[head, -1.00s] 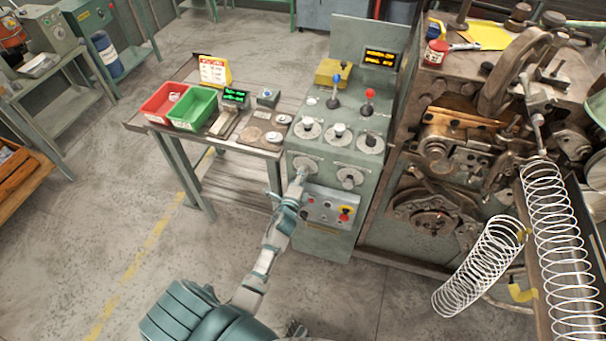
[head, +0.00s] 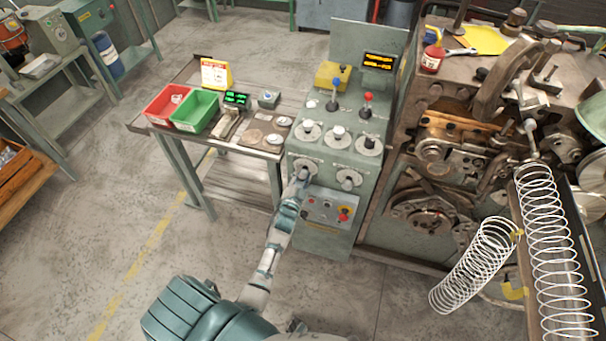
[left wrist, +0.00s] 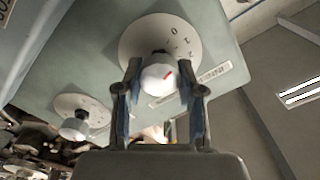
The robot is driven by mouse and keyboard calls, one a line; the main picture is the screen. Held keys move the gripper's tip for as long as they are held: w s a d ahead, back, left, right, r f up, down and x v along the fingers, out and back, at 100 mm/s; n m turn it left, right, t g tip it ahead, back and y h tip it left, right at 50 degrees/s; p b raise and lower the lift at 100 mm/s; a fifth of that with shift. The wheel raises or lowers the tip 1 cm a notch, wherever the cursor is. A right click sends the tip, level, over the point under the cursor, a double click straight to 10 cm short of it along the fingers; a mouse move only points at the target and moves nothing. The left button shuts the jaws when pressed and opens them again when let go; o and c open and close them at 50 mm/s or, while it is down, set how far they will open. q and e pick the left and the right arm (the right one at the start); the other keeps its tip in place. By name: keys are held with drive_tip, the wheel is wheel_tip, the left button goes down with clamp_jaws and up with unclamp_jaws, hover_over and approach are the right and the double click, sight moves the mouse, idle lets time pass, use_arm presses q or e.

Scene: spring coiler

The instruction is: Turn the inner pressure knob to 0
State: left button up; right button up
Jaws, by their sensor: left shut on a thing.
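A grey-green control console (head: 330,215) stands in the middle of the head view. My left gripper (head: 302,177) is at the left one of these dials (head: 306,167); the right one (head: 347,179) is free. The knob sits on a white round dial (left wrist: 150,38) with numbers, partly hidden by knob and fingers. The dial's label is too small to read. My right gripper is not in view.
The neighbouring dial (left wrist: 75,112) is close by in the left wrist view. Below the dials is a panel with a red button (head: 344,214). Higher up are three more knobs and two levers. A coiling machine (head: 440,170) stands right, a bench (head: 135,125) left.

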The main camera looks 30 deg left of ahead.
use_arm(q)
drive_tip(key=shift+s+f+n+p, duration=0.1)
drive_tip(key=shift+f+n+p, duration=0.1)
drive_tip(key=shift+n, duration=0.45)
drive_tip(key=shift+f+n+p, duration=0.15)
drive_tip(key=shift+n+p, duration=0.05)
drive_tip(key=shift+n, duration=0.45)
drive_tip(key=shift+f, duration=0.1)
drive_tip(key=o, duration=1)
drive_tip(key=shift+c, duration=0.2)
drive_tip(key=shift+o, duration=1)
drive_tip(key=shift+r, duration=0.2)
drive_tip(key=v, duration=1.1)
drive_tip(key=shift+s, duration=0.4)
drive_tip(key=shift+f, duration=0.1)
